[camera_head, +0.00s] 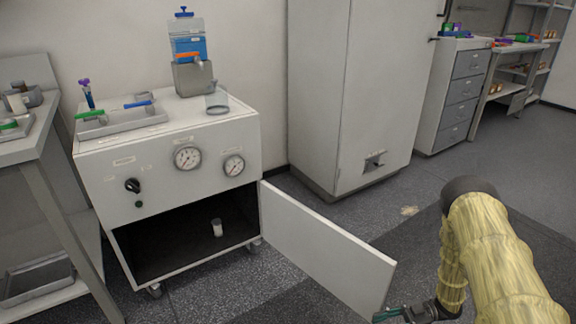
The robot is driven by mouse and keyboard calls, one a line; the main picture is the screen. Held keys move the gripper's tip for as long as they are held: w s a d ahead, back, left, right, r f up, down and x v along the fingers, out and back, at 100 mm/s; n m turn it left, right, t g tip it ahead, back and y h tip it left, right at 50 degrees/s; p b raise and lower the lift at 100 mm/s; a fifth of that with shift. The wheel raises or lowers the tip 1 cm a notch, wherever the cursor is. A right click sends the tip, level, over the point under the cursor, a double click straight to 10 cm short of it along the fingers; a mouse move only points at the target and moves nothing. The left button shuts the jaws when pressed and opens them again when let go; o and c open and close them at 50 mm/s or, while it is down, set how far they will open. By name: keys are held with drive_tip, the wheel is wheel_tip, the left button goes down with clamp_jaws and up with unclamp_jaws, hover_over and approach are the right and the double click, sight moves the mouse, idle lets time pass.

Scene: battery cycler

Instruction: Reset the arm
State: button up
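My arm, in a yellow wrinkled sleeve, is at the lower right of the head view. My gripper (392,314) shows at the bottom edge, dark with a teal part, pointing left. It is close to the free lower corner of the open white cabinet door (325,248); I cannot tell whether it touches the door. Its fingers are small and partly cut off, so their opening is unclear. The white battery cycler cabinet (217,148) has dials and a knob on its front. A small white-filled container (217,228) stands inside its dark lower compartment.
A bench (42,165) stands left. A tall grey cabinet (385,80) and drawers (462,85) stand behind. The floor between is open.

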drive_tip(key=w+a+f+m+t+h, duration=0.2)
drive_tip(key=a+m+t, duration=0.2)
drive_tip(key=a, duration=0.1)
drive_tip(key=w+a+f+m+t+h, duration=0.2)
drive_tip(key=a+m+t, duration=0.1)
drive_tip(key=a, duration=0.3)
drive_tip(key=s+a+f+m+t+h, duration=0.1)
drive_tip(key=s+a+f+m+h, duration=0.1)
drive_tip(key=s+f+m+h, duration=0.25)
drive_tip(key=s+d+r+m+g+h, duration=0.1)
drive_tip(key=s+r+m+g+h, duration=0.2)
drive_tip(key=s, duration=0.9)
drive_tip(key=s+r+m+g+h, duration=0.1)
drive_tip(key=s+m+g+h, duration=0.35)
drive_tip(key=s, duration=0.75)
wheel_tip(320, 180, up, 26)
drive_tip(key=s+m+p, duration=0.1)
drive_tip(key=p, duration=2.5)
drive_tip(key=shift+s+d+r+t+h, duration=0.15)
drive_tip(key=shift+d+r+t+h, duration=0.1)
drive_tip(key=shift+t+h, duration=0.2)
drive_tip(key=shift+f, duration=0.1)
